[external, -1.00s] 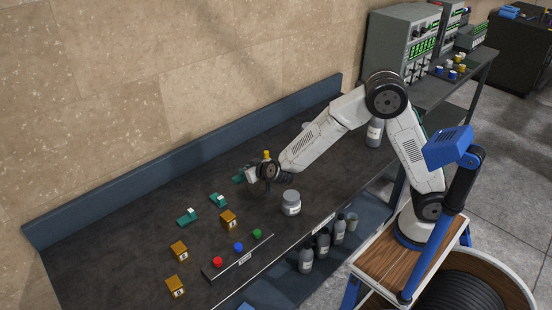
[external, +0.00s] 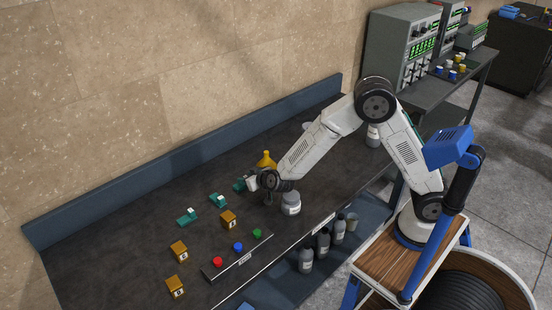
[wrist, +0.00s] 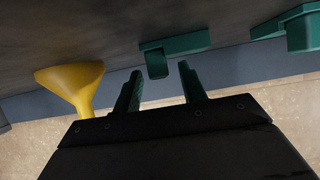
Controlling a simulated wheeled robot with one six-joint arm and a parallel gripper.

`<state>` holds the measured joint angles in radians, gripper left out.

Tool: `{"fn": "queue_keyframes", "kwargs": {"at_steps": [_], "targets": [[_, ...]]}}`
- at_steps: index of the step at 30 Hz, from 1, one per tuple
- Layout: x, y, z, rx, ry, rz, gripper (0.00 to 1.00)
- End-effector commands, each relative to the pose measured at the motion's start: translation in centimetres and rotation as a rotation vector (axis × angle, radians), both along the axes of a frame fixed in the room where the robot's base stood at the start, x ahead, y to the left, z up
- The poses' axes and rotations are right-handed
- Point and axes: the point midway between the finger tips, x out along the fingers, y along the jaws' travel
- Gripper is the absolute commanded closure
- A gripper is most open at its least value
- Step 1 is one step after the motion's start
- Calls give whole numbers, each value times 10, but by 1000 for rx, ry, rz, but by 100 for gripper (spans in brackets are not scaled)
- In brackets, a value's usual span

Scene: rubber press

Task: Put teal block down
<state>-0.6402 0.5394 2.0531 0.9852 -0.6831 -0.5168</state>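A teal block (external: 239,185) is at the tip of my gripper (external: 252,182) in the external view, partly hidden by it. In the wrist view, the teal block (wrist: 157,62) lies just beyond the fingertips and shows a long flat part and a short stub. My gripper (wrist: 161,72) is open, its two dark green fingers apart with a clear gap between them. Whether either finger touches the block is hard to tell. Two more teal pieces (external: 187,217) (external: 218,199) sit on the dark bench (external: 120,240) to the left; one edge of a teal piece (wrist: 300,30) shows in the wrist view.
A yellow funnel-shaped object (external: 265,160) stands behind my gripper; it also shows in the wrist view (wrist: 72,84). A grey jar (external: 291,205) is close on the right. Orange blocks (external: 229,219) and a button panel (external: 238,256) are in front. A blue backsplash (external: 180,165) runs behind.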

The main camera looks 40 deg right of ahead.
Motion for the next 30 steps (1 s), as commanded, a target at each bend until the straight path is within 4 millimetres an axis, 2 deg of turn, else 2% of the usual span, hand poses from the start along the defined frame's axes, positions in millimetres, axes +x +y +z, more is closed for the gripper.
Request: {"fn": "queue_keyframes", "kwargs": {"at_steps": [3,7,15,21,30], "targets": [[0,0,4,1,-1,0,58],[-14,1,12,2,-2,1,58],[-66,1,40,2,-1,2,58],[-94,1,56,1,-2,2,58],[-106,0,61,1,0,0,58]]}}
